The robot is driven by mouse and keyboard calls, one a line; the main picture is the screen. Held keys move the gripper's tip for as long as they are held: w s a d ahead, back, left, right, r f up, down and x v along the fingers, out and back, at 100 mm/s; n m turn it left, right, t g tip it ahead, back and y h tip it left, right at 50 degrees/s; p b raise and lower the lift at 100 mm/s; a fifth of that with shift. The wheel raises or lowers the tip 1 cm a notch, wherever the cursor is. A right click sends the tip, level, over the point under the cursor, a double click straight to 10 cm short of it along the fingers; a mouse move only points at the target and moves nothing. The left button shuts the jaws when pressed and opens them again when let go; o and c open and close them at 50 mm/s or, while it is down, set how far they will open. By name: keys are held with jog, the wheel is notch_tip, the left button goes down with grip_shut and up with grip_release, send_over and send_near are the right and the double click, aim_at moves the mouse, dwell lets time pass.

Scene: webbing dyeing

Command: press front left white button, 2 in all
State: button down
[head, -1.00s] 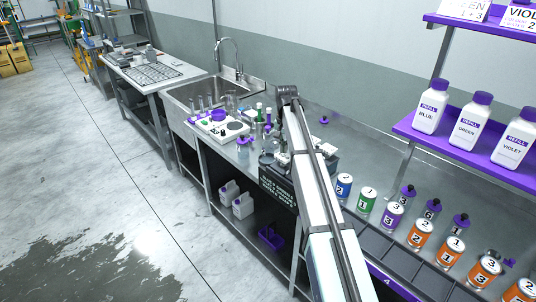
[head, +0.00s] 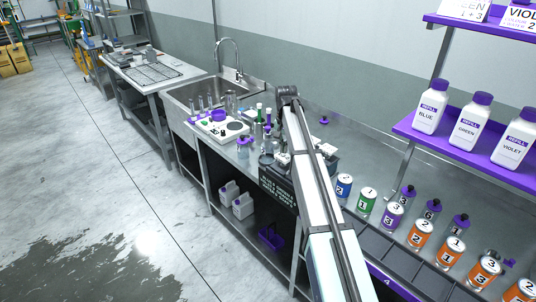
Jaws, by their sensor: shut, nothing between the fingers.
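A white panel unit (head: 212,130) with a purple ring and dark round spots stands on the steel bench by the sink. A dark box (head: 277,187) with white lettering hangs at the bench front, and a grey device sits behind it, largely hidden by my arm. Pale pieces show on that device, but I cannot make out the front left white button. My arm reaches up from the bottom and bends at a dark joint. My gripper (head: 282,159) appears small, low beside the arm over the device, shut and empty; its fingertips are hard to make out. I cannot tell whether it touches anything.
Bottles and tubes stand left of the arm, including a purple-topped bottle (head: 243,148). Numbered cans, such as a green one (head: 366,201), stand to the right. Refill bottles stand on a purple shelf (head: 459,157). A sink (head: 182,105) with a tall tap is behind.

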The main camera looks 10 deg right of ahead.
aim_at(284, 156)
jog(key=shift+f, duration=0.2)
jog(key=shift+f+b, duration=0.55)
jog(key=shift+f, duration=1.1)
jog(key=shift+r, duration=0.1)
jog(key=shift+r+p, duration=0.65)
jog(key=shift+r, duration=0.55)
jog(key=shift+f, duration=0.1)
jog(key=shift+f+b, duration=0.35)
jog(key=shift+f, duration=0.8)
jog(key=shift+r, duration=0.2)
jog(key=shift+r+p, duration=0.95)
jog(key=shift+r, duration=0.6)
